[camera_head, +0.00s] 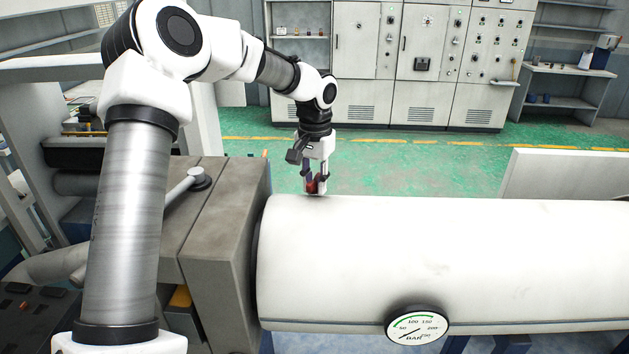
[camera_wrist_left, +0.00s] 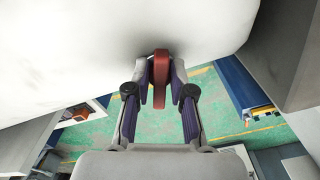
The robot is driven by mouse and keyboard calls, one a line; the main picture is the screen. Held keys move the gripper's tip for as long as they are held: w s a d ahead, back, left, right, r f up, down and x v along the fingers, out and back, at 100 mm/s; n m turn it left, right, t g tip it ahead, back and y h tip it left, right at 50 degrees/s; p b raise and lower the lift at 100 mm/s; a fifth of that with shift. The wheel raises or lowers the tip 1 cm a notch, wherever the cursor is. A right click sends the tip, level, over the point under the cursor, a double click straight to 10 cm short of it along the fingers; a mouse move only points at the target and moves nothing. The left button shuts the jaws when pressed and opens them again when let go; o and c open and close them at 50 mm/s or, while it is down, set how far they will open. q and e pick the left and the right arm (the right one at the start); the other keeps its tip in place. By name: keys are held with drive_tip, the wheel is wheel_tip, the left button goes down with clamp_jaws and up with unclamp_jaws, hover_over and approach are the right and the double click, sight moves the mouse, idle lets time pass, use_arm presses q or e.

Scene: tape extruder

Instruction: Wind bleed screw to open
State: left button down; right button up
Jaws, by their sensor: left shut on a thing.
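The bleed screw is a small red handle (camera_head: 312,186) at the far upper edge of the white barrel, near its left end. In the left wrist view the red handle (camera_wrist_left: 160,76) stands out from the white surface between the two fingers. My left gripper (camera_head: 316,184) reaches down over the far side of the barrel and is shut on the red handle. Its fingers also show in the left wrist view (camera_wrist_left: 160,88), one on each side of the handle. The screw's root on the barrel is hidden from the head. My right gripper is not in view.
The white barrel (camera_head: 450,250) fills the lower right, with a round pressure gauge (camera_head: 417,325) on its near side. A grey block (camera_head: 228,220) adjoins its left end. Control cabinets (camera_head: 420,60) stand at the back beyond a clear green floor (camera_head: 400,165).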

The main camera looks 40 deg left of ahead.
use_arm(q)
drive_tip(key=shift+n, duration=0.3)
drive_tip(key=n, duration=0.2)
drive_tip(key=shift+n, duration=0.4)
drive_tip(key=c, duration=1.1)
unclamp_jaws()
drive_tip(key=shift+n, duration=0.3)
